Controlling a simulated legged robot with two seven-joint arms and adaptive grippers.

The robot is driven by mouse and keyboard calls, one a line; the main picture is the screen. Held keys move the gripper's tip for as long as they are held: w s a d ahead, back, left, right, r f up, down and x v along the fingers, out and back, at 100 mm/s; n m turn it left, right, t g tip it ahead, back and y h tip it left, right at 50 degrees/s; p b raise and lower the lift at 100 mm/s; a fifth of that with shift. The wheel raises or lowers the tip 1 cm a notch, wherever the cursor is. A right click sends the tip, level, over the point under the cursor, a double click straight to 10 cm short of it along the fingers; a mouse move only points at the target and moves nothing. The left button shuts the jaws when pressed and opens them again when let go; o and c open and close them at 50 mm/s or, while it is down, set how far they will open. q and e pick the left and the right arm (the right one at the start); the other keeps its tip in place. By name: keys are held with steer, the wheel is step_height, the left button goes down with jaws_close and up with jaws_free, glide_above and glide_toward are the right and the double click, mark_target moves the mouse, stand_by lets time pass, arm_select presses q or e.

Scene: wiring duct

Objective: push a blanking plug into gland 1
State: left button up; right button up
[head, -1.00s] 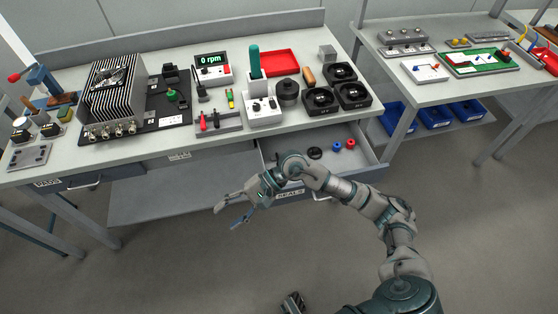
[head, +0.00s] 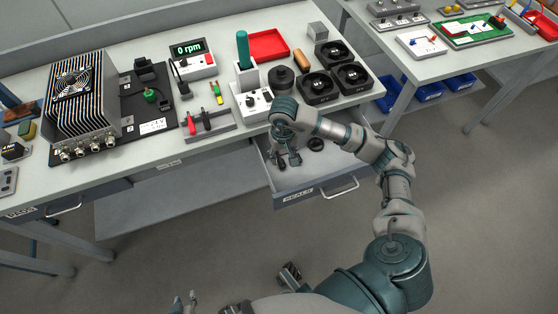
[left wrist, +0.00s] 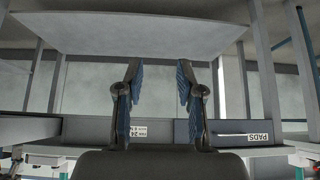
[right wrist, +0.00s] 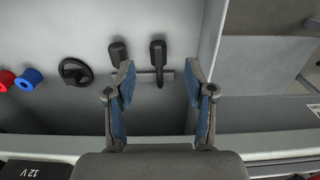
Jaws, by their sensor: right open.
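My right gripper (head: 288,158) is over the open drawer marked SEALS (head: 318,178). In the right wrist view its fingers (right wrist: 160,90) are open and empty, pointing into the drawer. Two black pieces with a head and stem, maybe blanking plugs, lie on the drawer floor: one piece (right wrist: 118,54) by the left fingertip, the other (right wrist: 158,58) between the fingers in the picture. Contact cannot be told. Several metal glands (head: 88,148) line the front of the finned box (head: 80,100); I cannot read which is gland 1. My left gripper (head: 184,303) is low at the bottom edge, open and empty in the left wrist view (left wrist: 158,90).
A black ring-shaped part (right wrist: 75,71), a blue ring (right wrist: 30,77) and a red ring (right wrist: 6,80) also lie in the drawer. The floor in front is clear.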

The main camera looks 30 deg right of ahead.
mark_target(283, 166)
steer(key=shift+s+a+f, duration=0.1)
steer(key=shift+a+f, duration=0.05)
steer(key=shift+f, duration=0.65)
steer(key=f, duration=0.3)
steer(key=f+b, duration=0.1)
steer(key=shift+d+f, duration=0.35)
steer(key=shift+d, duration=0.05)
steer(key=shift+f, duration=0.45)
arm_select(q)
steer(key=w+t, duration=0.1)
steer(key=w+d+r, duration=0.1)
steer(key=w+r+t, duration=0.1)
steer(key=shift+w+d+t+h, duration=0.25)
steer(key=shift+w+t+h, duration=0.05)
steer(key=shift+w, duration=0.05)
arm_select(e)
steer(key=shift+r, duration=0.15)
steer(key=shift+a, duration=0.15)
steer(key=c, duration=0.9)
